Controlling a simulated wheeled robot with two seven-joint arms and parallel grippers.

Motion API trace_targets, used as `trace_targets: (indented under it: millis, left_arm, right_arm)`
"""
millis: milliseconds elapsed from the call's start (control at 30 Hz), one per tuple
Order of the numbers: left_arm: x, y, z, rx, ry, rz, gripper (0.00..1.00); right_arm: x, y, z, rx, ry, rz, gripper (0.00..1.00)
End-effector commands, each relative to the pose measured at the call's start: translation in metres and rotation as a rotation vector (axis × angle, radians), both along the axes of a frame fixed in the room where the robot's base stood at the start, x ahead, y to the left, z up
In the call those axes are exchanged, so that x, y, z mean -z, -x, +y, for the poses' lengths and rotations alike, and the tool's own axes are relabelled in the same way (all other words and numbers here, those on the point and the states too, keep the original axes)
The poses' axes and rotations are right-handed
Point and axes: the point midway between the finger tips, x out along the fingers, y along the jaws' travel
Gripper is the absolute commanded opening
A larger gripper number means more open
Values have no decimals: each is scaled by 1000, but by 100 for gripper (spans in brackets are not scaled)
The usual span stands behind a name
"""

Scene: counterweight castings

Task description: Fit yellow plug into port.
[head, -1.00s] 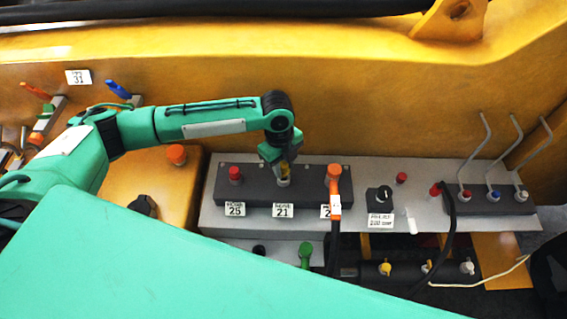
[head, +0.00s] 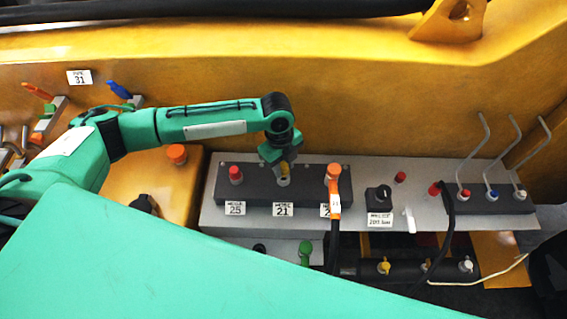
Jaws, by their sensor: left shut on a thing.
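The yellow plug (head: 284,181) is at the middle position of the dark port block, above the label 21. Only a small part of it shows below my left gripper (head: 284,168). My left gripper points down and is shut on the yellow plug. The dark port block (head: 260,196) sits on a grey panel. The port under the plug is hidden, so I cannot tell how deep the plug sits. My right gripper is not in view.
A red plug (head: 235,174) stands left of the yellow one, and an orange plug (head: 333,175) with a black cable stands right. A black knob (head: 379,197) and upright bent levers (head: 483,150) are farther right.

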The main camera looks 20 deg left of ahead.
Motion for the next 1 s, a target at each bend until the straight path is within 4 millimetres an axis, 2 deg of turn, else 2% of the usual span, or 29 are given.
trace_targets:
  millis: [1000]
  left_arm:
    - [26,0,0,-1,1,1,10]
  right_arm:
    - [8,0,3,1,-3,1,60]
